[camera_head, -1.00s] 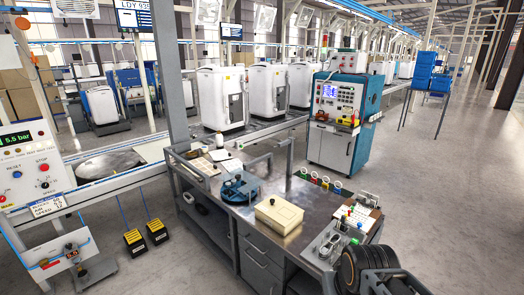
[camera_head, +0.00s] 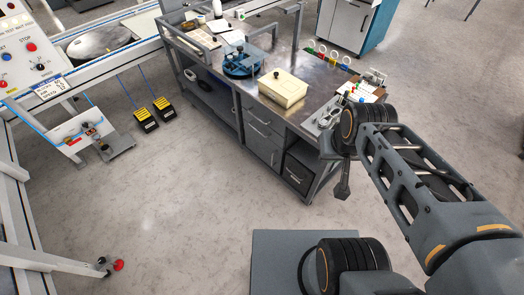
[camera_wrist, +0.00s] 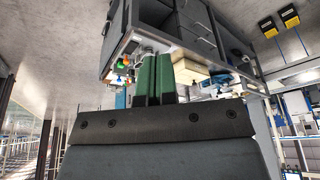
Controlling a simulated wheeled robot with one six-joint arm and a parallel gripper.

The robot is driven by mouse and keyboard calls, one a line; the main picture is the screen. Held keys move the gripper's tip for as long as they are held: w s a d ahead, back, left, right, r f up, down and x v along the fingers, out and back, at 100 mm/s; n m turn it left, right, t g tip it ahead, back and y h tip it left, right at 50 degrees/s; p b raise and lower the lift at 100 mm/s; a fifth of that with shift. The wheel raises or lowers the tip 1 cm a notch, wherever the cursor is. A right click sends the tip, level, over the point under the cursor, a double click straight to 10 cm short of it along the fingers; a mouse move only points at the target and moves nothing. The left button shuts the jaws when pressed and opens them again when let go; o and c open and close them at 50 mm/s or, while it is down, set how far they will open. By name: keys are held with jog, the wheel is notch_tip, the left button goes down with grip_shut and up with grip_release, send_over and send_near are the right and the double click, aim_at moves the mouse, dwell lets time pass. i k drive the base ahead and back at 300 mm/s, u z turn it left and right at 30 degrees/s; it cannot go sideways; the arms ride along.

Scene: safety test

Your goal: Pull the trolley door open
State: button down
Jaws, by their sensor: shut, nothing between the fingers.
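The teal-sided cabinet (camera_head: 379,24), which looks like the trolley, stands at the top right of the head view, behind the workbench, with its top cut off. Its pale door front (camera_head: 342,20) looks shut. My gripper (camera_head: 343,190) hangs down at the right of the head view, in front of the workbench's right end and well apart from the cabinet. In the wrist view, which is upside down, its green fingers (camera_wrist: 154,78) are together with nothing between them. The cabinet door cannot be made out there.
A grey workbench (camera_head: 322,72) with drawers (camera_head: 262,130) lies between my arm and the cabinet. A cream box (camera_head: 282,90) and a blue fixture (camera_head: 243,62) are on it. Yellow-black pedals (camera_head: 146,119) lie on the floor at left. The floor right of the workbench looks clear.

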aim_at(270, 152)
jog(key=u, duration=0.05)
jog(key=k, duration=0.6)
jog(key=u, duration=0.6)
jog(key=i, duration=0.65)
jog(key=u, duration=0.6)
jog(key=i, duration=0.75)
jog(key=z, duration=0.2)
